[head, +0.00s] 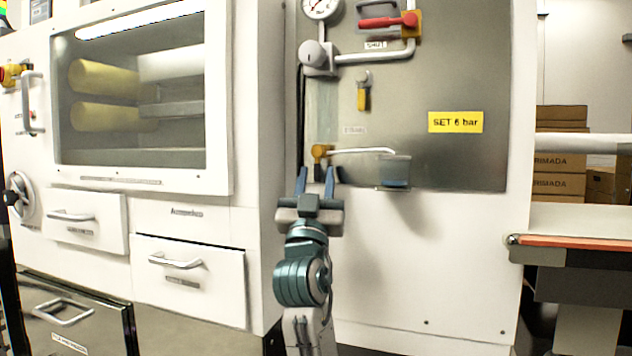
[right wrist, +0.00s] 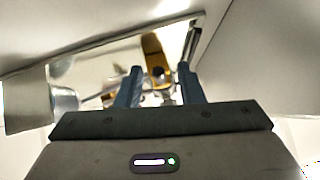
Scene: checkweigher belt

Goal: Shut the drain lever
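My right gripper (head: 315,177) is open and empty, fingers pointing up, just below a small yellow valve (head: 320,152) at the lower left of the grey panel. A white tube runs right from this valve to a small clear cup (head: 396,170) holding bluish liquid. A yellow lever (head: 363,97) hangs straight down from a fitting above; the small label below it is unreadable. In the right wrist view the open fingers (right wrist: 159,80) have a yellow-orange part (right wrist: 153,50) beyond and between them, apart from both; I cannot tell which one it is. My left gripper is out of view.
A red lever (head: 388,21) lies level above a "SHUT" label, near a pressure gauge (head: 321,6). A yellow "SET 6 bar" sign (head: 455,122) is on the panel's right. The white cabinet (head: 268,150) juts out at left. A belt (head: 575,243) stands at right.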

